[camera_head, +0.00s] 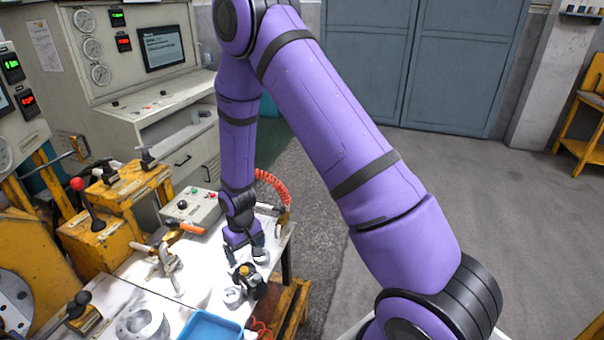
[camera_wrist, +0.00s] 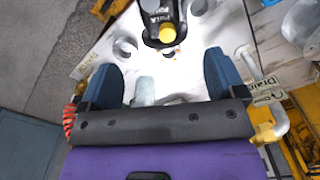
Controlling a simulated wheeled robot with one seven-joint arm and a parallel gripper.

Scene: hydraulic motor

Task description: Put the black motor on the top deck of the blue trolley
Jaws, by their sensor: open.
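The black motor (camera_head: 250,284) stands on the white bench top, with a yellow round part on it. In the wrist view the black motor (camera_wrist: 160,14) is at the top centre, beyond the fingertips, with its yellow knob towards me. My gripper (camera_head: 245,256) is open, pointing down just behind the motor. In the wrist view my gripper (camera_wrist: 163,72) shows two blue-grey fingers spread apart, with the motor not between them. A pale cylindrical part lies between the fingers, lower down. I cannot make out a blue trolley in either view.
A blue tray (camera_head: 212,327) sits at the bench front. A metal flange (camera_head: 142,322), a brass-and-metal fitting (camera_head: 167,262) and a grey control box (camera_head: 190,207) share the bench. A red coiled hose (camera_head: 272,186) runs behind my gripper. Open floor (camera_head: 470,200) lies right.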

